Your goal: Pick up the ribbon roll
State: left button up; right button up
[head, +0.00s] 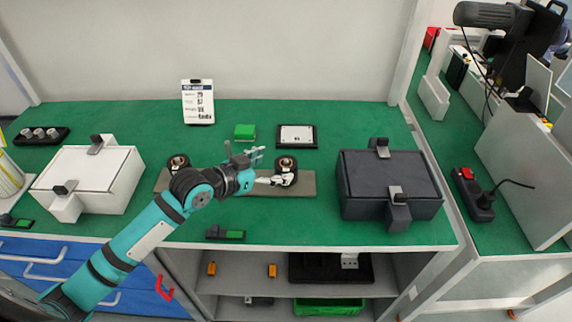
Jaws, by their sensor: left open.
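A ribbon roll (286,163), dark with a pale core, stands on a grey strip (304,186) on the green bench. A second, similar roll (178,161) stands at the strip's left end, partly behind my teal arm. My left gripper (266,167) is open and points right, just left of the right-hand roll. Its lower finger reaches in front of that roll's base. I cannot tell whether it touches. My right gripper is not in view.
A white-lidded machine (90,170) stands left and a dark one (390,175) right. A small device (225,234) lies near the front edge.

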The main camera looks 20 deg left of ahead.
aim_at(284, 163)
pick_arm(q)
jog(key=x, duration=0.4)
jog(key=shift+d+p, duration=0.25)
jog(key=shift+p, duration=0.05)
jog(key=shift+a, duration=0.1)
jog(key=c, duration=1)
jog(key=shift+c, duration=1.4)
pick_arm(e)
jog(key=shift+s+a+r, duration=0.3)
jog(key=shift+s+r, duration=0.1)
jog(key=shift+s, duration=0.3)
